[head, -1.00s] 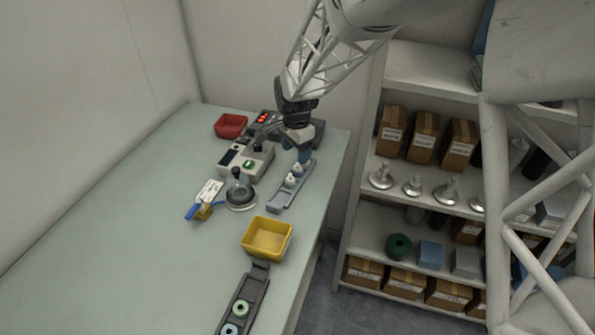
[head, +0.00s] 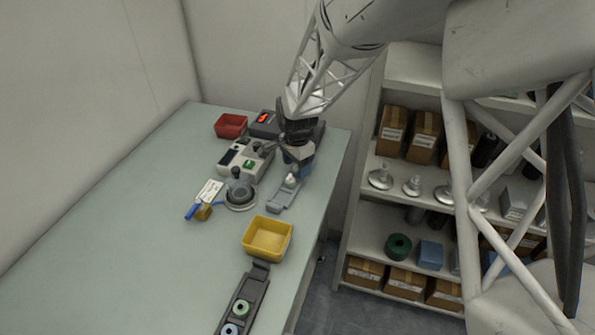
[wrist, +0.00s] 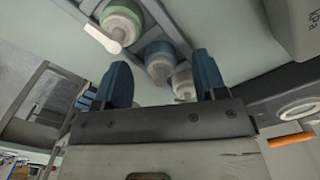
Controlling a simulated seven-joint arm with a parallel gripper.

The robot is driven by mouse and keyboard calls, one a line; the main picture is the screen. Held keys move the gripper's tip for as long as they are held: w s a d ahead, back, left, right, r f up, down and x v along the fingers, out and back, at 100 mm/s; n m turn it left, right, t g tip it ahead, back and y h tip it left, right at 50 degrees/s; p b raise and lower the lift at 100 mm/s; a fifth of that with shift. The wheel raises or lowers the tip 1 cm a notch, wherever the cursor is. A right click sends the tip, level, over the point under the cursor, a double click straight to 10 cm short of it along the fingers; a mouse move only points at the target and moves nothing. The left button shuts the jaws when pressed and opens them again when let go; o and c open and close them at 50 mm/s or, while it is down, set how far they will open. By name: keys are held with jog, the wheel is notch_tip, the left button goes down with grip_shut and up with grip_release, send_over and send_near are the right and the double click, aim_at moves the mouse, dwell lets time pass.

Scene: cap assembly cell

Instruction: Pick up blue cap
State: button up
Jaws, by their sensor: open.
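In the wrist view a blue-topped cap (wrist: 159,62) sits in a grey rack between a green-topped cap (wrist: 122,24) and a paler cap (wrist: 184,84). My gripper (wrist: 162,76) is open, its two blue fingers apart. The blue cap appears in the gap between the fingertips; I cannot tell how far beyond them it lies. In the head view my gripper (head: 298,165) is over the far end of the grey rack (head: 279,202). It hides the caps there, except one pale cap (head: 291,180) in front of it.
A grey device (head: 246,158) and a round dark fixture (head: 240,193) stand left of the rack. A red bin (head: 231,126) is at the back. A yellow bin (head: 268,237) and a second rack (head: 245,300) are nearer. The table's left part is clear.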

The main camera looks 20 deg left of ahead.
jog(key=shift+f, duration=0.4)
jog(key=c, duration=0.8)
jog(key=shift+o, duration=0.2)
